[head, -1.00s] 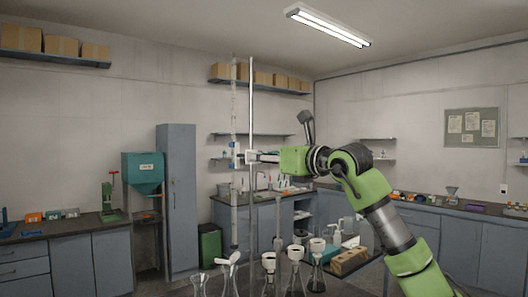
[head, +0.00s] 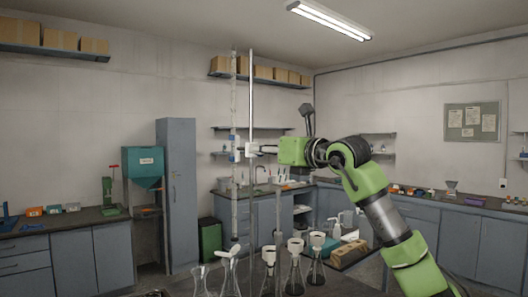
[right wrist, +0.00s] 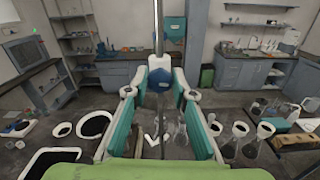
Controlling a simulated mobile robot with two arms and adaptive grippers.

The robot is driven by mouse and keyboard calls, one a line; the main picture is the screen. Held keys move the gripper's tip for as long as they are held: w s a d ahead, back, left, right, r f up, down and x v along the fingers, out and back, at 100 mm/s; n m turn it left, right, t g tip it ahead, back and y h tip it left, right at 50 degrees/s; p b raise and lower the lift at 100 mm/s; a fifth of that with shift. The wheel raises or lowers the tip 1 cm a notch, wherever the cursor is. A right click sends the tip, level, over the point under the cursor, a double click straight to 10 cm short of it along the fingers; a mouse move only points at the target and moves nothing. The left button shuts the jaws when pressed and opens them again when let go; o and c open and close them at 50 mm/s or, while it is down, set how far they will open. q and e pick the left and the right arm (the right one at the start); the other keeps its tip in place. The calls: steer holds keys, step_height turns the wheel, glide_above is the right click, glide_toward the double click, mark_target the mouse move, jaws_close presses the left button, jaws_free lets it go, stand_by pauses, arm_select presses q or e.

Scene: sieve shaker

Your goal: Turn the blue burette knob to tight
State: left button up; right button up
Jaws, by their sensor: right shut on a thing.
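The burette (head: 233,130), a tall thin clear tube, stands upright beside a slim metal stand rod (head: 251,95). A white clamp piece (head: 251,149) sits on the rod. The blue knob (right wrist: 160,78) shows in the right wrist view, with white around it, in front of the rod. My right gripper (right wrist: 160,83) has its teal and white fingers on either side of the knob and is shut on it. In the head view the right gripper (head: 266,149) reaches the clamp from the right; the knob is hidden there. My left gripper is not in view.
Several glass flasks with white tops, one a flask (head: 295,270), stand below my right arm on the dark bench. A wooden block (head: 351,255) lies to their right. White bowls (right wrist: 95,124) lie at left in the wrist view. The air around the clamp is clear.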

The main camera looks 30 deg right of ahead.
steer(key=shift+d+f+m+b, duration=0.1)
steer(key=shift+m+b, duration=0.7)
steer(key=shift+m, duration=3.4)
steer(key=shift+d+f+m+b, duration=0.1)
steer(key=shift+m+b, duration=0.7)
steer(key=shift+m, duration=3.4)
steer(key=o, duration=1.1)
steer(key=s, duration=1.2)
steer(key=shift+d, duration=0.45)
